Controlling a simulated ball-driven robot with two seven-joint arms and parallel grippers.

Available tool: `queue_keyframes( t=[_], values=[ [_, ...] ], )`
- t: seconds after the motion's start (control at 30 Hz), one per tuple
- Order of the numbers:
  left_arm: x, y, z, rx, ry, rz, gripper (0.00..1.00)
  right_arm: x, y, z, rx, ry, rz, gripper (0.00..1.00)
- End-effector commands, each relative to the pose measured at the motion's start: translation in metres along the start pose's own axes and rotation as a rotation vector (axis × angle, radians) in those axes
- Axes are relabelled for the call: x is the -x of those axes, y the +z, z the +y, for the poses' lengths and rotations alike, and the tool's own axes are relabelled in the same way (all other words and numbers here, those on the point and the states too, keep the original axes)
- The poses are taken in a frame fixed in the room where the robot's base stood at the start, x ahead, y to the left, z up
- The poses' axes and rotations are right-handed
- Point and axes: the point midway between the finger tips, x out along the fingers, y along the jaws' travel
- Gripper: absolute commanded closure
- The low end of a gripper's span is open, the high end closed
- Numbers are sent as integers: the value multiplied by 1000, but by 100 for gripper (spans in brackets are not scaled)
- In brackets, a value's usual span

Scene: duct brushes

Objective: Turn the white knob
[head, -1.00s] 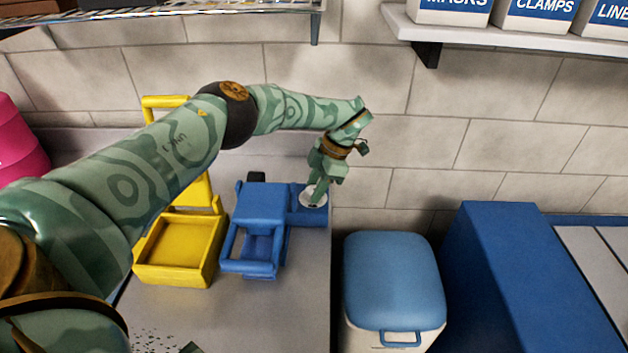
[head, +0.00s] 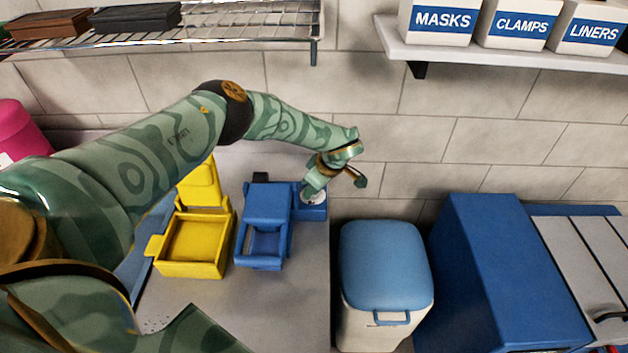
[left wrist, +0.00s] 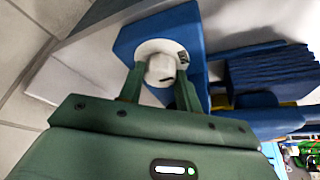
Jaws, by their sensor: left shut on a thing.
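The white knob (head: 319,197) sits on the blue block (head: 316,212) at the right end of the counter. In the left wrist view the knob (left wrist: 160,69) stands on a round white disc with a dark mark (left wrist: 183,57). My left gripper (head: 312,190) is shut on the knob, with one finger on each side of it in the left wrist view (left wrist: 157,88). The gripper hides much of the knob in the head view. My right gripper is not in view.
A blue open box (head: 268,204) stands just left of the knob, with a yellow box (head: 196,248) beside it. A lidded bin (head: 385,265) and a blue cabinet (head: 500,270) stand right of the counter. A wire shelf (head: 240,22) hangs above.

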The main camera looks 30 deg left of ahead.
Motion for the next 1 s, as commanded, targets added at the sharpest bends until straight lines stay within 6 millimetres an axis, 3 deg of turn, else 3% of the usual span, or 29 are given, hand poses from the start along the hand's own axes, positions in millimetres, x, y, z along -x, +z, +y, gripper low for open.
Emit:
queue_keyframes(
  t=[0.3, 0.93, 0.97, 1.0],
  values=[
    [1, -1, -1, -137, 57, 1, 89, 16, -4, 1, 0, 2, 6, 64],
    [-1, 0, -1, -178, 73, 1, 89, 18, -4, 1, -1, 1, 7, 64],
    [-1, 0, -1, -178, 73, 1, 58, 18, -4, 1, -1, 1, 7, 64],
    [-1, 0, -1, -178, 73, 1, 57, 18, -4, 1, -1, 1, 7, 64]
  ],
)
